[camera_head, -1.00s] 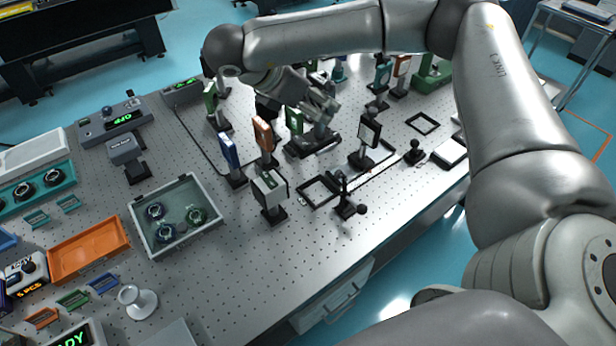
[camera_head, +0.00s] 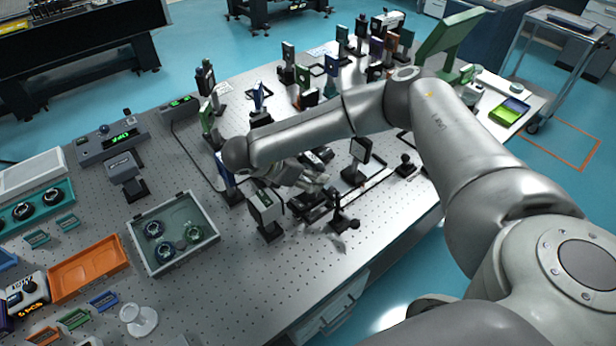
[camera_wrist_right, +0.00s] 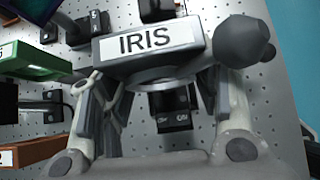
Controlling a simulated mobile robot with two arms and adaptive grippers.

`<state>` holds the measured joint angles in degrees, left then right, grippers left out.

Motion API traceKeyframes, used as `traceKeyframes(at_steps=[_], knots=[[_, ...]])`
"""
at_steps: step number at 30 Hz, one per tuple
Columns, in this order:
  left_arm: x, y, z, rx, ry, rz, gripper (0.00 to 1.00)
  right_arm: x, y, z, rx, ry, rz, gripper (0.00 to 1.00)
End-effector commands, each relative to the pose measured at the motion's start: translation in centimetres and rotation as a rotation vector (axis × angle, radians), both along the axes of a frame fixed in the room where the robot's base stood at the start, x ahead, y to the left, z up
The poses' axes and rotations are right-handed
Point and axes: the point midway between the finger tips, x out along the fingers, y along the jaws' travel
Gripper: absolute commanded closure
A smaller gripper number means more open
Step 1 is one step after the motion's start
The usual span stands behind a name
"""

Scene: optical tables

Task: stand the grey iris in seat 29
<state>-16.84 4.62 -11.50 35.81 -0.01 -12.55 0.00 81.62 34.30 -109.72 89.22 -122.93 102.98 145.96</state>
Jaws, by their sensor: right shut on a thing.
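The grey iris (camera_wrist_right: 150,55), with a white IRIS label and a dark round knob at its right, fills the upper middle of the right wrist view. My right gripper (camera_wrist_right: 158,88) has its fingers on both sides of the iris and is shut on it. In the head view my right gripper (camera_head: 322,184) is over the middle of the table, beside a dark post with a ball knob (camera_head: 352,223). A dark block with a partly readable label (camera_wrist_right: 174,108) shows below the iris; I cannot tell whether it is seat 29. My left gripper is not in view.
A green-framed part (camera_wrist_right: 35,62) is close at left in the wrist view. The table front (camera_head: 250,285) is clear.

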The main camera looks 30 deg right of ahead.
Motion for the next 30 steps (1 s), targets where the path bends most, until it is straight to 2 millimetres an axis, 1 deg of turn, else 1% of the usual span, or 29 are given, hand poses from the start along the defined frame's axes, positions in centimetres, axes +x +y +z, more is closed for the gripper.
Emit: traceKeyframes(at_steps=[1, 3, 6, 16, 17, 21, 30], knots=[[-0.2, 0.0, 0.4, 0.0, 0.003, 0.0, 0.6, 0.0, 0.0, -0.5, -0.002, 0.0, -0.001, 1.0], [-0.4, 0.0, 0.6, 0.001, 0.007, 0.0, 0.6, 0.0, 0.0, -1.5, -0.002, 0.001, 0.0, 1.0], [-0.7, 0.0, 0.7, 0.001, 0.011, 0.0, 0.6, 0.1, 0.0, -2.2, -0.002, -0.002, 0.0, 1.0], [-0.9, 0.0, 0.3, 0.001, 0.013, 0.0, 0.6, 0.1, 0.0, -2.6, -0.001, -0.002, -0.001, 1.0], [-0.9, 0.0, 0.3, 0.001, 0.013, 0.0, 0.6, 0.0, 0.0, -2.6, 0.0, -0.001, 0.001, 0.41], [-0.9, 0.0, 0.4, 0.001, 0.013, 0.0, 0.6, 0.0, 0.0, -2.6, 0.0, 0.0, 0.0, 0.23], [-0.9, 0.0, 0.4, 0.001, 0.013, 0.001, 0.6, 0.0, 0.0, -2.5, 0.0, 0.0, 0.0, 0.22]])
